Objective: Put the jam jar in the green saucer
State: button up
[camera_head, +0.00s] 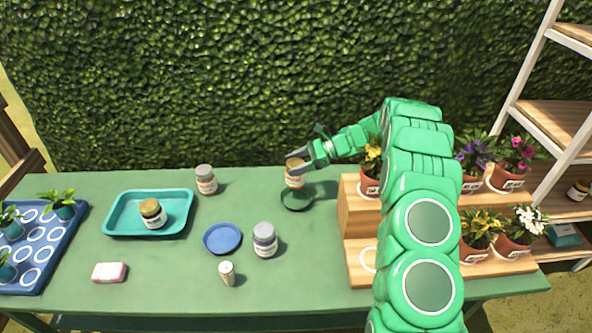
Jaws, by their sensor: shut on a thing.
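The jam jar (295,181), with a brownish lid and an orange-and-white label, is upright in my gripper (297,161) near the back edge of the table. My gripper comes in from the right and is shut on the jar near its top. The green saucer (298,207), dark and round, is on the table right below the jar. The jar's base overlaps the saucer's far part in the picture. I cannot tell whether the jar touches the saucer or hangs just above it.
A teal tray (114,228) holds another jar (153,214). Grey-lidded jars stand at the back (206,180) and centre (265,240). Near them are a blue saucer (222,239), a small can (227,273) and a soap-like block (110,272). A wooden stepped stand (357,222) with potted flowers is right.

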jog(key=shift+f, duration=1.4)
jog(key=shift+f, duration=0.3)
jog(key=o, duration=1.4)
jog(key=shift+o, duration=0.2)
jog(key=shift+r, duration=0.1)
jog(key=shift+r, duration=0.2)
jog(key=s+v, duration=0.1)
jog(key=v, duration=1.1)
jog(key=shift+w, duration=0.45)
